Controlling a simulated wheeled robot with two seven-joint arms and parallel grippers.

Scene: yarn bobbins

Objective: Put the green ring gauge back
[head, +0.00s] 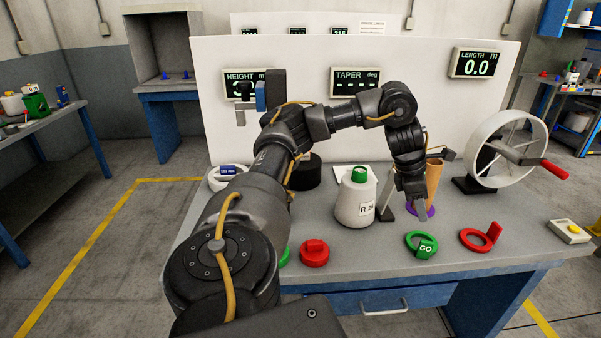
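The green ring gauge marked GO (417,239) lies on the grey bench top, right of centre and near the front. My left arm arches across the bench, and my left gripper (415,208) points down behind the green ring gauge, apart from it in the picture. Its fingers look narrow from here, and I cannot tell whether they are open. A tan cone bobbin (434,178) stands just behind the gripper. A purple ring (428,211) shows low down by the fingertips, partly hidden by them. My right gripper is not in view.
A white bottle (354,205) with a green cap stands left of the gripper. A red piece (314,254) and a partly hidden green one (285,257) lie near my forearm. A white wheel (513,190) stands at the right.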

